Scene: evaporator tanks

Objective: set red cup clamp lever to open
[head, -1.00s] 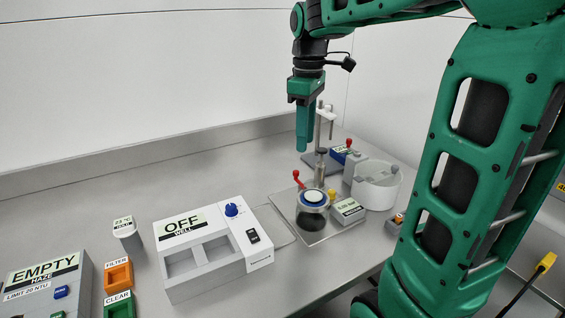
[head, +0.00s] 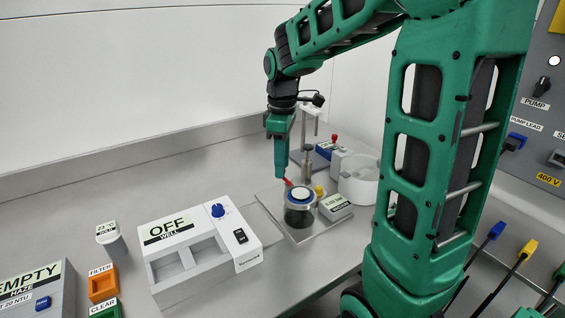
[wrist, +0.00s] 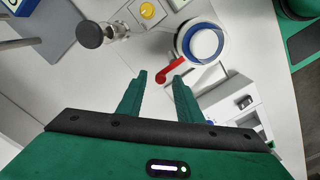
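The red clamp lever (head: 287,182) sticks up at the left side of a glass cup (head: 299,212) with a blue-ringed lid and dark contents. In the wrist view the red lever (wrist: 172,69) runs out from beside the cup's blue ring (wrist: 202,42). My gripper (head: 281,176) points down, its tips close to the lever in the head view. In the wrist view my gripper (wrist: 159,76) is open, with the lever's free end seen between the two fingertips. I cannot tell whether a finger touches it. The fingers partly overlap the lever in the head view.
The cup stands on a metal plate (head: 268,199), with a yellow knob (head: 319,190) and a labelled box (head: 335,206) to its right. A stand (head: 308,150) and a white round vessel (head: 359,185) are behind. A white OFF unit (head: 195,245) sits to the left.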

